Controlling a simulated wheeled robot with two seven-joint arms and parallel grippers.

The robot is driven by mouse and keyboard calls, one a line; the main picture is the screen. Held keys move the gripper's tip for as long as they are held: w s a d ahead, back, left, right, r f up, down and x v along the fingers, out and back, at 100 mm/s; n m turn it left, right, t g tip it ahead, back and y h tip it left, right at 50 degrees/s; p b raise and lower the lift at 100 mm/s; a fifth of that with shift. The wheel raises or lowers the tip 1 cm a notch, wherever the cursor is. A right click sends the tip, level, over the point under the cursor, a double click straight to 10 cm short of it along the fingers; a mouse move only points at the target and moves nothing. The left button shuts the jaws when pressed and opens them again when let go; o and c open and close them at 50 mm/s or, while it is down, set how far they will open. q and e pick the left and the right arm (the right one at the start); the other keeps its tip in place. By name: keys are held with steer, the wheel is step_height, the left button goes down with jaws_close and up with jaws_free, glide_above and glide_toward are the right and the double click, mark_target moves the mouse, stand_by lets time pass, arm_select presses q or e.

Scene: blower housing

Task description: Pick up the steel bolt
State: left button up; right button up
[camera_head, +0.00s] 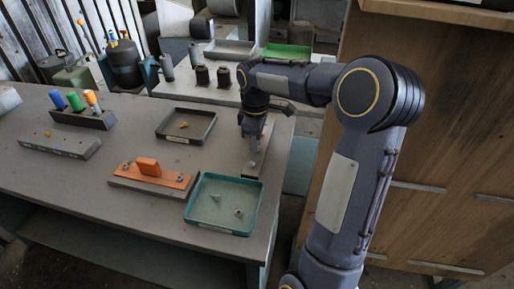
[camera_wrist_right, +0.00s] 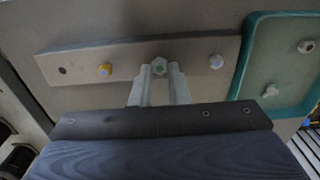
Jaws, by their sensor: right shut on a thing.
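My right gripper (camera_head: 255,148) points down over a long grey metal bar (camera_head: 252,167) near the right edge of the table. In the right wrist view the fingertips (camera_wrist_right: 160,76) are shut on a pale grey-green hex-headed bolt (camera_wrist_right: 159,65) at the middle of the bar (camera_wrist_right: 200,50). I cannot tell whether this bolt is still seated in the bar. A yellow bolt (camera_wrist_right: 104,69) sits to its left and a pale grey bolt (camera_wrist_right: 216,61) to its right. The teal tray (camera_head: 190,209) holds two small pale metal pieces (camera_head: 238,212). My left gripper is out of view.
A dark tray (camera_head: 160,131) with small brass-coloured pieces (camera_head: 184,125) stands left of the bar. An orange part on a grey base (camera_head: 150,170) lies in front. A holder with coloured handles (camera_head: 95,119) stands at left. A wooden panel (camera_head: 450,130) stands at right.

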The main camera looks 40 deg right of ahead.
steer(key=shift+r, duration=0.1)
steer(key=shift+r, duration=0.65)
steer(key=s+a+r, duration=0.2)
steer(key=a+r, duration=0.3)
steer(key=a, duration=0.1)
steer(key=s+a+r, duration=0.3)
steer(key=a+r, duration=0.3)
steer(key=shift+s+a+r, duration=0.3)
steer(key=shift+s+a, duration=0.05)
steer(key=shift+a, duration=0.05)
step_height(320, 180, up, 5)
steer(key=p, duration=0.5)
